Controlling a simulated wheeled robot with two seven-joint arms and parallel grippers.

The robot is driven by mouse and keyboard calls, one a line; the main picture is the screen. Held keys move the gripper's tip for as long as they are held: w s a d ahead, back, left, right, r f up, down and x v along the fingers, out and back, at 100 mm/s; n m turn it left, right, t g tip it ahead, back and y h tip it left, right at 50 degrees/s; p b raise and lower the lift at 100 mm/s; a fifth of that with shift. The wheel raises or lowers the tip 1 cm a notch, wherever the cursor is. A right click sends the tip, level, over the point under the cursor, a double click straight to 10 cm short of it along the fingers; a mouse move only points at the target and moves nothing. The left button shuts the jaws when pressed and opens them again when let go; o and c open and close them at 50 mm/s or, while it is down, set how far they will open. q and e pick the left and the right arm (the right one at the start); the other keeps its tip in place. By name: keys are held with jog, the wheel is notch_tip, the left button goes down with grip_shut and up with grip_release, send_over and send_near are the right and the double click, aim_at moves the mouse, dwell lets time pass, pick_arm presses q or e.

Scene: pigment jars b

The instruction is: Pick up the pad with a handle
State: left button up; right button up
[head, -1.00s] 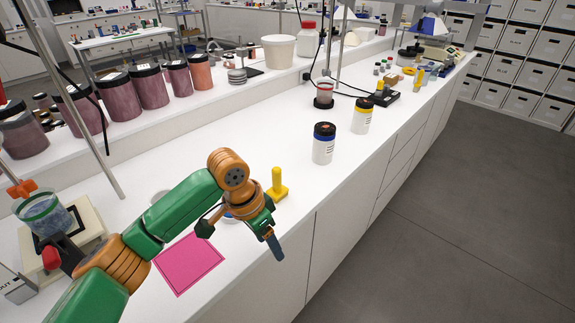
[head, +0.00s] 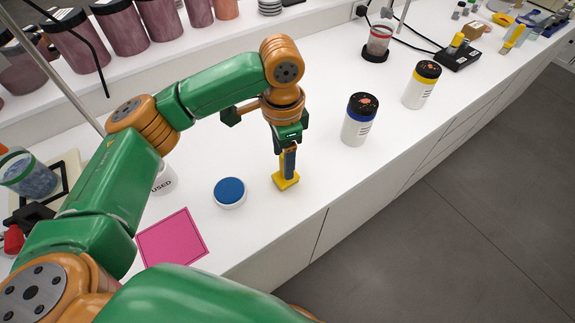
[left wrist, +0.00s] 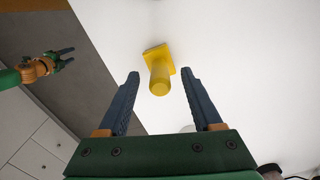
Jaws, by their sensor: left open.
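The yellow pad with an upright handle (head: 285,181) stands on the white bench near its front edge. In the left wrist view the pad (left wrist: 159,73) shows from above, its round handle pointing toward the camera, just ahead of and between the fingertips. My left gripper (head: 289,160) is over the pad, pointing down, and hides most of the handle in the head view. In the left wrist view my left gripper (left wrist: 160,75) is open, with clear space on both sides of the handle. My right gripper (left wrist: 65,56) shows small at the left of that view, away from the bench, fingers apart.
A round blue-topped dish (head: 230,192), a pink mat (head: 172,239) and a cup marked USED (head: 163,180) lie left of the pad. A blue-banded jar (head: 359,120) and a yellow-banded jar (head: 421,85) stand to the right. The bench's front edge is close.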

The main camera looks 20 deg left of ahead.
aim_at(279, 179)
pick_arm(q)
notch_tip(279, 179, down, 3)
jog(key=shift+d+r, duration=0.1)
jog(key=shift+r, duration=0.05)
jog(key=shift+w+f, duration=0.15)
jog(key=shift+f, duration=0.15)
grip_shut()
jog(key=shift+r, duration=0.15)
